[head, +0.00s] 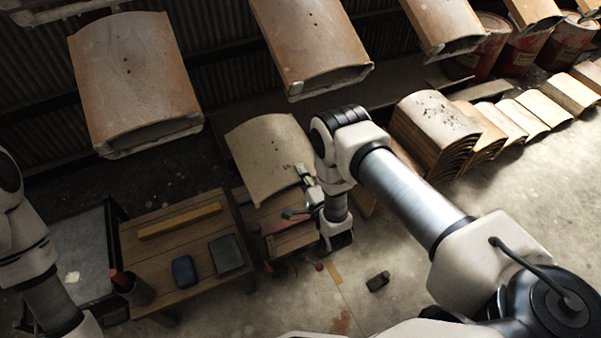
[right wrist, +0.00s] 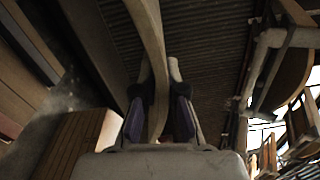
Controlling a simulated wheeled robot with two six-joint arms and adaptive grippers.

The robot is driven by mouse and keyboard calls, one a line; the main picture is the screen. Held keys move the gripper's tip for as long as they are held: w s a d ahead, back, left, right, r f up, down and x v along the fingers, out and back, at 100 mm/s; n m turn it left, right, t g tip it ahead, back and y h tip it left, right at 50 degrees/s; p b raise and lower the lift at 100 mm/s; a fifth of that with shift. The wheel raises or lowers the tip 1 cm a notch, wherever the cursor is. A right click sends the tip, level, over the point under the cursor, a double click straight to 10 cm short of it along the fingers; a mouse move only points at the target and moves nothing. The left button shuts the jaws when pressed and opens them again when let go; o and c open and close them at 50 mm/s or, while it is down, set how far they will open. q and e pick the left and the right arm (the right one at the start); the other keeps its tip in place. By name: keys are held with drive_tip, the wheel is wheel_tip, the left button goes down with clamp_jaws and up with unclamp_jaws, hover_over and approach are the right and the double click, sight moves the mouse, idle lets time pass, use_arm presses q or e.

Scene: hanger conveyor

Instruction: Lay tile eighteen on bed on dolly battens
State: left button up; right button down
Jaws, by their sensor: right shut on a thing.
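My right gripper (head: 307,187) is shut on the near right edge of a pale curved tile (head: 268,150). In the right wrist view the tile's edge (right wrist: 150,40) runs between the two fingers (right wrist: 158,108). A low wooden piece (head: 288,240) shows just below the tile, partly hidden by the tile and my arm. It may be the dolly; I cannot tell whether the tile touches it, and no battens can be made out. My left arm enters at the left, but its gripper is out of view.
Brown curved tiles (head: 135,75) hang along the back. A stack of curved tiles (head: 430,125) stands right of my right gripper, with more beyond it and red drums (head: 485,45) behind. A wooden table (head: 165,255) holds a blue item (head: 184,271). A dark object (head: 378,281) lies on open floor.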

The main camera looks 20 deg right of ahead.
wheel_tip(320, 180, down, 25)
drive_tip(key=b, duration=2.4)
drive_tip(key=shift+w+f, duration=0.1)
drive_tip(key=shift+f, duration=0.1)
drive_tip(key=shift+f+b, duration=0.5)
drive_tip(key=shift+f, duration=0.05)
drive_tip(key=c, duration=1.2)
unclamp_jaws()
drive_tip(key=shift+f, duration=0.2)
drive_tip(key=shift+s, duration=0.2)
